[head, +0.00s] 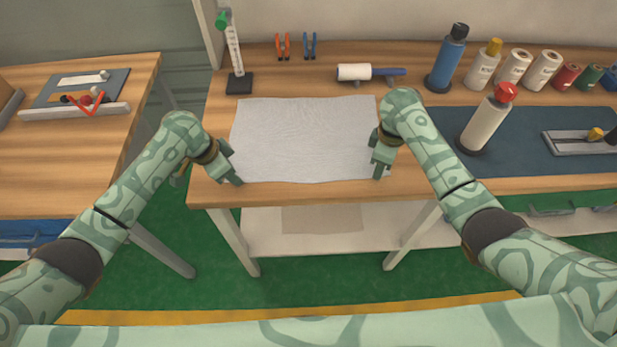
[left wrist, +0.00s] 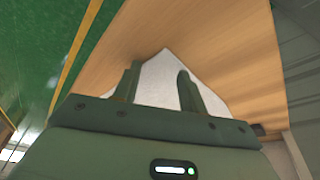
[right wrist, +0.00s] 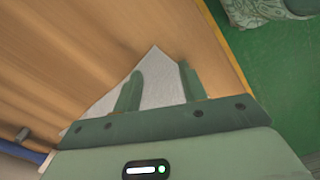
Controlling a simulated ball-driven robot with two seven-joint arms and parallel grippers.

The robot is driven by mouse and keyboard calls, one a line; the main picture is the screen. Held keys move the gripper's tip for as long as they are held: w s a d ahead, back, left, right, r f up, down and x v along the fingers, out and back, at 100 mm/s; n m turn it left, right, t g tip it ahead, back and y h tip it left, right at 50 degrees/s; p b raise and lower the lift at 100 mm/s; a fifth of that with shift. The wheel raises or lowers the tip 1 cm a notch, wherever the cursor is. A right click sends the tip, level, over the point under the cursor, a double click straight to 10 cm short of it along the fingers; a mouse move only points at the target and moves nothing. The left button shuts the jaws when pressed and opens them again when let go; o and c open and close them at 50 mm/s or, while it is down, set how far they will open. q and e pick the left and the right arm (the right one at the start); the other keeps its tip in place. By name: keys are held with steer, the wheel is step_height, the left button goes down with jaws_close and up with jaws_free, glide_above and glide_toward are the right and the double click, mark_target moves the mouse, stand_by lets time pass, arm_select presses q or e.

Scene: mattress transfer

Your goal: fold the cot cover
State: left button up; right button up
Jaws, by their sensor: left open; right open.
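The cot cover (head: 305,135) is a light grey-white cloth lying flat and spread out on the wooden table. Its near edge runs close to the table's front edge. My left gripper (head: 238,180) is open at the cover's near left corner; in the left wrist view the cover's corner (left wrist: 158,82) shows between the open fingers (left wrist: 157,85). My right gripper (head: 379,172) is open at the near right corner; in the right wrist view the cover's corner (right wrist: 155,72) shows between the open fingers (right wrist: 160,88). Whether the fingers touch the cloth, I cannot tell.
A small stand (head: 238,80) is behind the cover's far left corner. A white roller (head: 355,72) lies behind it. A red-capped bottle (head: 486,120) stands on a blue mat (head: 440,125) to the right. Several bottles and spools line the back right. A second table (head: 60,160) is at left.

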arm_select(q)
steer(key=shift+c, duration=1.2)
arm_select(e)
steer(key=shift+c, duration=1.2)
arm_select(q)
steer(key=shift+s, duration=0.1)
jaws_close()
arm_select(e)
steer(key=shift+s, duration=0.1)
jaws_close()
arm_select(q)
steer(key=shift+f, duration=0.1)
